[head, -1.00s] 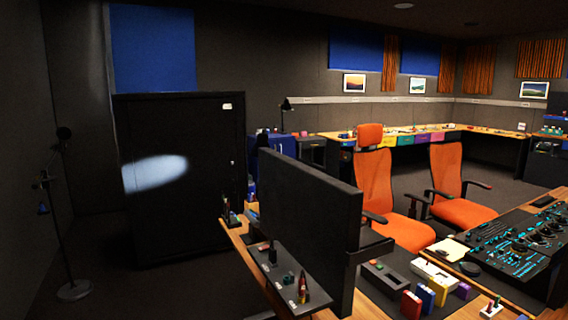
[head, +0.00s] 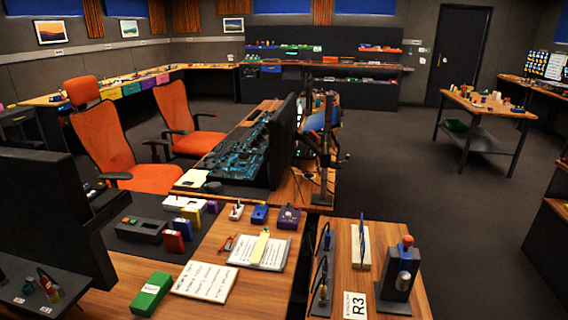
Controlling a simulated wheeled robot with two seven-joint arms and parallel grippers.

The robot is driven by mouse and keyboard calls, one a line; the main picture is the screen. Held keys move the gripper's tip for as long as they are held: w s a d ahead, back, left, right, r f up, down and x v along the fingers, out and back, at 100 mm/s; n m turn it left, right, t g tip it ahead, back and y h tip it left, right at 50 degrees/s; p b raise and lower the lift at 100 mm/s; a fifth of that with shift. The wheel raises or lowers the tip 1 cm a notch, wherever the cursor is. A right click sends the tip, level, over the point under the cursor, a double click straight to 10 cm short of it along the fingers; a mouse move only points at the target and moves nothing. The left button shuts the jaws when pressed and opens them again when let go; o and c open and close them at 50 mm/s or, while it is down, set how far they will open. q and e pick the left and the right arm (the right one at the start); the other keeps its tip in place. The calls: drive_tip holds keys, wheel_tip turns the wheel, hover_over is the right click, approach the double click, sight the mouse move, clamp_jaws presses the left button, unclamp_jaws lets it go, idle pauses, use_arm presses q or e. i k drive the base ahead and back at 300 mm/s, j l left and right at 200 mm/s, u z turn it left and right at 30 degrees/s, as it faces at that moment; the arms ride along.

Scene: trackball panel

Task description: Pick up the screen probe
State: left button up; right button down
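I cannot tell for sure which object is the screen probe. On the small wooden table at the front right, a dark stand (head: 397,292) holds a grey rounded device with an orange top (head: 407,241). Beside it to the left is an upright blue-edged panel in a cream base (head: 361,247). Further left, a dark rack (head: 322,288) holds thin upright items with cables. Neither of my grippers shows in the head view.
The desk on the left carries a green box (head: 151,293), a paper sheet (head: 205,281), a clipboard (head: 260,251), a purple box (head: 289,216) and a black monitor (head: 50,205). Orange chairs (head: 105,140) stand behind. The floor at the right (head: 455,230) is clear up to a cart (head: 487,106).

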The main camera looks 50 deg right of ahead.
sight(403, 280)
drive_tip(key=z, duration=2.45)
